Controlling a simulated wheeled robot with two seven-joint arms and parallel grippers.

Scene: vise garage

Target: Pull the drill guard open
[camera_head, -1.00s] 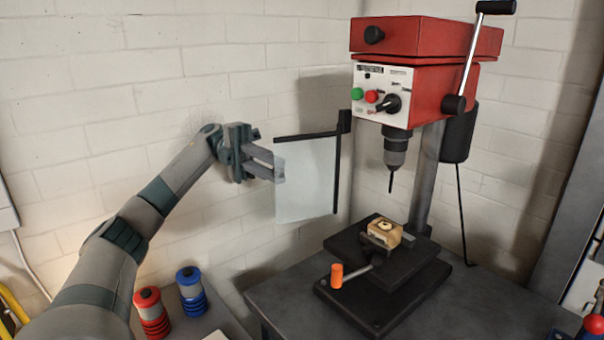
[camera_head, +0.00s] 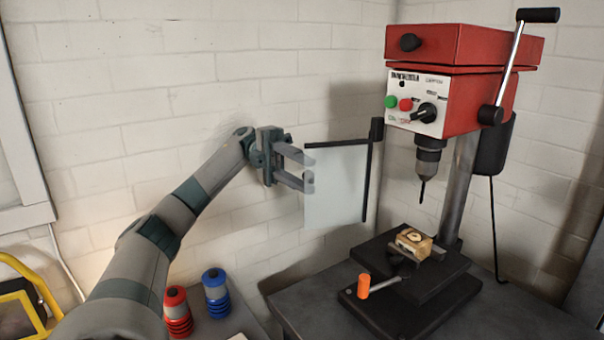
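The drill guard (camera_head: 338,185) is a pale translucent pane with a dark bar along its top and right side. It hangs from a dark post and stands out to the left of the drill press (camera_head: 455,90), clear of the chuck and bit (camera_head: 427,165). My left gripper (camera_head: 311,172) is at the guard's left edge with its two fingers apart, one above the other. The fingertips overlap the pane's edge in this view; I cannot tell whether they touch it. My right gripper is not in view.
A small vise with a wooden block (camera_head: 413,242) and an orange-handled lever (camera_head: 364,286) sits on the drill base. Red (camera_head: 177,310) and blue (camera_head: 216,291) stacked cylinders stand at lower left. A white brick wall is behind the guard.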

